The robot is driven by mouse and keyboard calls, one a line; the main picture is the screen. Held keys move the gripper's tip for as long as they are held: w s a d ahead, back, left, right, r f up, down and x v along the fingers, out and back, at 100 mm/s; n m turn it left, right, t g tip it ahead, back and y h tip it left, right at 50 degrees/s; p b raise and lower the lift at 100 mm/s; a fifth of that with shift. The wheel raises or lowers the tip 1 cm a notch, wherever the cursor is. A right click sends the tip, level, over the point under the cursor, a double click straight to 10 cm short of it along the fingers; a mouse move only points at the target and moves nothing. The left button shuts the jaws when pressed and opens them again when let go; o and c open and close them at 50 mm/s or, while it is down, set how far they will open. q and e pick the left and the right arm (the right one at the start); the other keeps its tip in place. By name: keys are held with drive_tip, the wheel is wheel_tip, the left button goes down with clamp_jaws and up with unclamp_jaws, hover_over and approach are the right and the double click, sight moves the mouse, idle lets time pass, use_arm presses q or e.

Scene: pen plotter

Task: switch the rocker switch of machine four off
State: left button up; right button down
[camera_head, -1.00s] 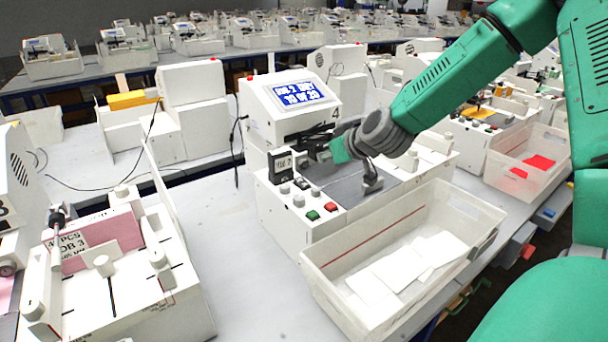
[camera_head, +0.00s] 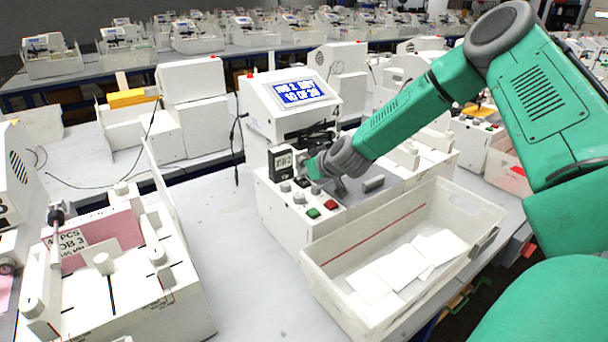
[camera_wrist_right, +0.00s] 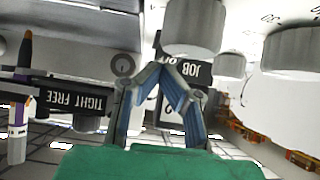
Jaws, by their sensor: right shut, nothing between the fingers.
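Machine four (camera_head: 270,115) is a white plotter with a lit screen (camera_head: 300,92) and a "4" on its side, in the middle of the head view. Its front panel carries knobs (camera_head: 299,198), a green button (camera_head: 313,213) and a red button (camera_head: 331,205). My right gripper (camera_head: 312,171) is low over the back of this panel, beside a black labelled box (camera_head: 281,162). In the wrist view its fingers (camera_wrist_right: 161,72) are shut and empty near a JOB label. The left gripper is out of view.
A white bin (camera_head: 400,217) with paper sheets stands in front of machine four. Another machine (camera_head: 130,275) with a pink sheet stands at the left. The wrist view shows large pale knobs (camera_wrist_right: 192,25), a TIGHT FREE label (camera_wrist_right: 65,98) and a pen (camera_wrist_right: 22,90) close by.

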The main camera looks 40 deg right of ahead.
drive_tip(key=shift+f, duration=0.35)
idle(0.3)
drive_tip(key=shift+s, duration=0.1)
drive_tip(key=shift+s+a+f+p, duration=0.15)
drive_tip(key=shift+s+p, duration=0.25)
drive_tip(key=shift+s, duration=0.4)
